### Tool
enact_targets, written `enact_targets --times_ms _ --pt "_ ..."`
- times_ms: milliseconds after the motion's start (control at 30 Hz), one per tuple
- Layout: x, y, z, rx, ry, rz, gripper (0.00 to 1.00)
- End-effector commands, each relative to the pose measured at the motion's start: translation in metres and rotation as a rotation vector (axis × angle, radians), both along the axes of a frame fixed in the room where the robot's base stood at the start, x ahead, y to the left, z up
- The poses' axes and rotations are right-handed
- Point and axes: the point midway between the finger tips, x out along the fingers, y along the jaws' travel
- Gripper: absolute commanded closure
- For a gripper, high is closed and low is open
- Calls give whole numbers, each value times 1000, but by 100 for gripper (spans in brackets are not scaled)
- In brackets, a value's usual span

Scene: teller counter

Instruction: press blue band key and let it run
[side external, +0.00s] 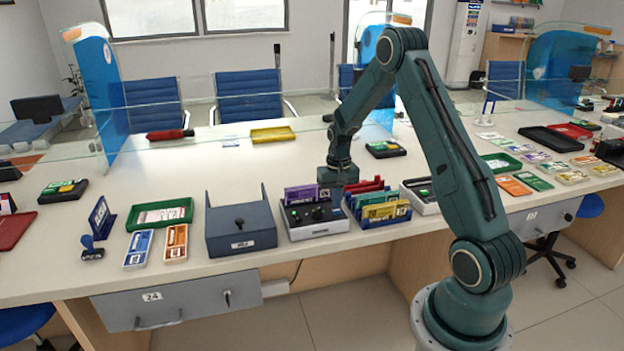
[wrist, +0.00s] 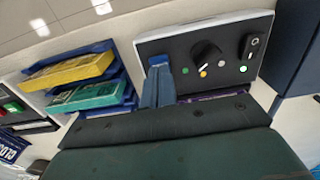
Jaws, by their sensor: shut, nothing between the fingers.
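The device with the control panel stands on the counter in the side view (side external: 318,228), with a purple bundle at its back. In the side view my gripper (side external: 337,186) is at the device's right end.
Blue trays with yellow and green bundles (side external: 386,211) stand close right of the device. A grey box (side external: 240,226) stands close on its left. A green tray (side external: 160,214) lies farther left. The counter behind the device is mostly clear.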

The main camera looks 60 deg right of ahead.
Motion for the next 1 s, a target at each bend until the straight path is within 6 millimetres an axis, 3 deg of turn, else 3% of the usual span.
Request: enact_targets --times_ms 1000 --pt "0 0 -12 0 0 0 100"
